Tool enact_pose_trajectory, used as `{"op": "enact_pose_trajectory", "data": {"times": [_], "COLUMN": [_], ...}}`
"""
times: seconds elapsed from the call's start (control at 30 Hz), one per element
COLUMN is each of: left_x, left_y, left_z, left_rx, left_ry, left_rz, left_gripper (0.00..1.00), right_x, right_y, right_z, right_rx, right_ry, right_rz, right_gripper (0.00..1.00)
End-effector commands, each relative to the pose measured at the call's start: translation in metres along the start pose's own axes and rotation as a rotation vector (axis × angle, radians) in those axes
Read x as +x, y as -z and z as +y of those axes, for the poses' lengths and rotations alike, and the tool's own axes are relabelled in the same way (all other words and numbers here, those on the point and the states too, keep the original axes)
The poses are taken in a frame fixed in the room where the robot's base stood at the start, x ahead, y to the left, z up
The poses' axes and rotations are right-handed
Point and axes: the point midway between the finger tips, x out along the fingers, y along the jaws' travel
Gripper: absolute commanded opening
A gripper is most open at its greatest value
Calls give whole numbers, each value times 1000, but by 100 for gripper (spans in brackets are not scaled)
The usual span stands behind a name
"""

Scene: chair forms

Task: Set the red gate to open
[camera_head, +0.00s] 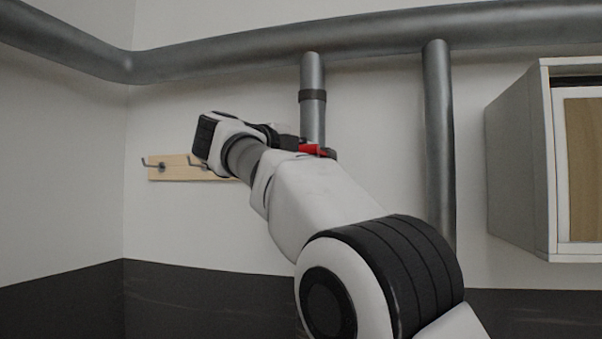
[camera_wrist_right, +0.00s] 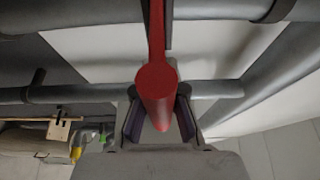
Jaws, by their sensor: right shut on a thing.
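The red gate shows in the head view as a small red piece (camera_head: 313,149) at the lower end of the short grey pipe (camera_head: 313,75). My right gripper (camera_head: 288,142) reaches it from the left, and my right arm hides much of the place. In the right wrist view the red gate (camera_wrist_right: 157,78) is a narrow bar with a thick rounded end between the dark fingers. My right gripper (camera_wrist_right: 160,118) is shut on that thick end. My left gripper is in neither view.
A thick horizontal pipe (camera_head: 400,33) runs along the wall above. A second vertical pipe (camera_head: 438,150) stands right of the gate. A wooden hook rail (camera_head: 168,168) is on the wall at left. A white cabinet (camera_head: 520,165) hangs at right.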

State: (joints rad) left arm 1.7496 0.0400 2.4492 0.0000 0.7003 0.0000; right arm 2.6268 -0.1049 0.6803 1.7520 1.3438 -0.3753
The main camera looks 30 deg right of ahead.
Motion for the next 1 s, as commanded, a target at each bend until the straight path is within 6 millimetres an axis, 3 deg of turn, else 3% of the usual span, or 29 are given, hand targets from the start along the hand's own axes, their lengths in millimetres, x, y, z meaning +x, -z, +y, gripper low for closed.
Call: {"op": "enact_pose_trajectory", "data": {"times": [0.27, 0.3, 0.33, 0.37, 0.67, 0.83, 1.0], "left_x": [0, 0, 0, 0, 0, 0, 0], "left_y": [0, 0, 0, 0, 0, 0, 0], "left_z": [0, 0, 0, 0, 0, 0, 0], "left_rx": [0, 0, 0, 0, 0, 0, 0], "left_ry": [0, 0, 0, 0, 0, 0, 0], "left_rz": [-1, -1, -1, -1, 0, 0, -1], "left_gripper": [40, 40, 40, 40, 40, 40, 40], "right_x": [0, 0, 0, 0, -1, -23, -68], "right_y": [-2, -2, -2, -2, -1, -1, -2], "right_z": [5, 5, 5, 5, 3, 2, 2], "right_rx": [-8, -8, -8, -7, -6, -6, -6], "right_ry": [-9, -10, -9, -9, -7, -5, -2], "right_rz": [0, 0, 0, 0, -1, -2, -3], "right_gripper": [0, 20, 30, 34, 34, 34, 34]}}
